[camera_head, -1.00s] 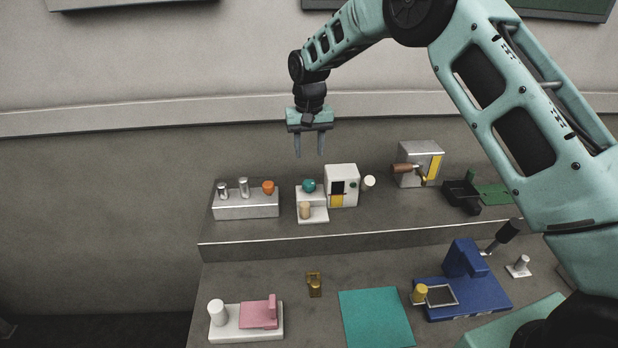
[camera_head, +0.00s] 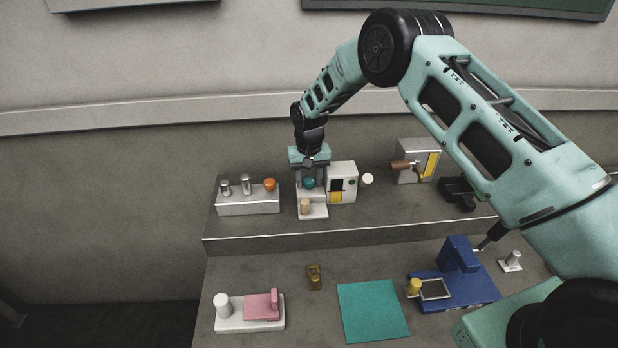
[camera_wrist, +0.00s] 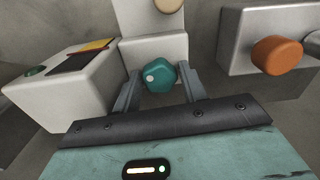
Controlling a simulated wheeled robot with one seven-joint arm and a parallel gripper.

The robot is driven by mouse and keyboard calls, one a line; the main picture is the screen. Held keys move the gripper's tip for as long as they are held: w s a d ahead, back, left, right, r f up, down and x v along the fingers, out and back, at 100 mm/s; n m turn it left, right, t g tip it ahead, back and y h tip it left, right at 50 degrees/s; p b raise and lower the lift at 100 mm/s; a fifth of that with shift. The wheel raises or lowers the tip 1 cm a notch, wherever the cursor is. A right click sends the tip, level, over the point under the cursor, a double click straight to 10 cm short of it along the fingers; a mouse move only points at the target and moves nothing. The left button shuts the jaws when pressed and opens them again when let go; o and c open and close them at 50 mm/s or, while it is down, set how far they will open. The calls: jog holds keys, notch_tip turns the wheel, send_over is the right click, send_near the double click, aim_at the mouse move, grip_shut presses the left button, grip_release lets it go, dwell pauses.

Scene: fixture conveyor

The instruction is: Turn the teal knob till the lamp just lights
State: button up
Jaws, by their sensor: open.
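The teal knob (camera_head: 309,183) sits on the upper part of a white stepped block (camera_head: 313,212) on the raised shelf. My gripper (camera_head: 309,178) has come down over it from above. In the wrist view the knob (camera_wrist: 160,77), with a pale dot on its face, lies between the two fingers of my open gripper (camera_wrist: 159,74). A narrow gap seems to show on each side; contact is hard to tell. A tan round piece (camera_head: 305,205) stands on the block's lower step. I cannot tell for certain whether it is the lamp, and no glow is clear.
A white box (camera_head: 342,170) with a dark window, yellow patch and green dot stands close at right. A metal block (camera_head: 248,205) with an orange knob (camera_head: 269,184) is at left. Lower down are a teal mat (camera_head: 373,311), a brass piece (camera_head: 314,276) and a blue fixture (camera_head: 462,285).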

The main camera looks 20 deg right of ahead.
aim_at(309, 179)
jog(key=c, duration=0.7)
jog(key=shift+f+n+b, duration=0.2)
jog(key=shift+n+b, duration=0.3)
jog(key=shift+b, duration=0.4)
jog(key=shift+r+n+b, duration=0.25)
jog(key=shift+n+b, duration=0.35)
jog(key=shift+n, duration=0.3)
jog(key=o, duration=0.7)
notch_tip(309, 179, up, 18)
jog(key=b, duration=0.5)
jog(key=shift+f, duration=0.25)
